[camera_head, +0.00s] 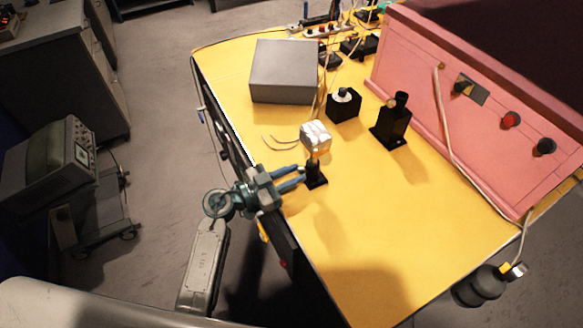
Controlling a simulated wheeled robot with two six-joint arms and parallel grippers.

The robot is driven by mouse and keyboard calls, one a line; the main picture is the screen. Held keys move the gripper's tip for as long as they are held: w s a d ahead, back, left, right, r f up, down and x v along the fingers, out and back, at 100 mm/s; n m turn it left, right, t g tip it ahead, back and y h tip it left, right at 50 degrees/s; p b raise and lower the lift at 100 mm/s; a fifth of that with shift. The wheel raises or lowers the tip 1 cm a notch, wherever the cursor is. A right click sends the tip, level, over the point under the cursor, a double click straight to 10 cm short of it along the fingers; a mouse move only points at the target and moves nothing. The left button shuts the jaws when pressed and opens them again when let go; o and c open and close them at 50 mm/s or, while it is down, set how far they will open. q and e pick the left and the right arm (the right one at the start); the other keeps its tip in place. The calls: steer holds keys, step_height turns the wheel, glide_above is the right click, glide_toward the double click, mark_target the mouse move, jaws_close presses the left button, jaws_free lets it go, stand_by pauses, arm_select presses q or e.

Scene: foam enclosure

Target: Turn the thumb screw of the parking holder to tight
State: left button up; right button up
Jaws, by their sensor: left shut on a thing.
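A small black stand (317,182) stands near the left edge of the yellow table and bears a white block (316,137) at its top. I take it for the parking holder. My left gripper (303,175) comes from the left, and its blue-grey fingers are shut at the stand's lower post. The thumb screw cannot be made out there; the fingers or the small size hide it. A taller black holder (391,128) with a brass-coloured knob stands apart to the right. My right gripper is not in view.
A grey box (284,71) and a black block with a white-ringed knob (344,103) stand behind. A pink panel (484,100) with knobs lines the table's right side, a cable hanging across it. The yellow table's front (380,260) is clear.

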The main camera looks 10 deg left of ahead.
arm_select(q)
steer(key=shift+m+p, duration=0.7)
steer(key=shift+m, duration=0.4)
steer(key=o, duration=1)
steer(key=b+v, duration=0.3)
steer(key=v, duration=0.7)
steer(key=shift+s+a, duration=0.2)
steer(key=shift+a, duration=0.15)
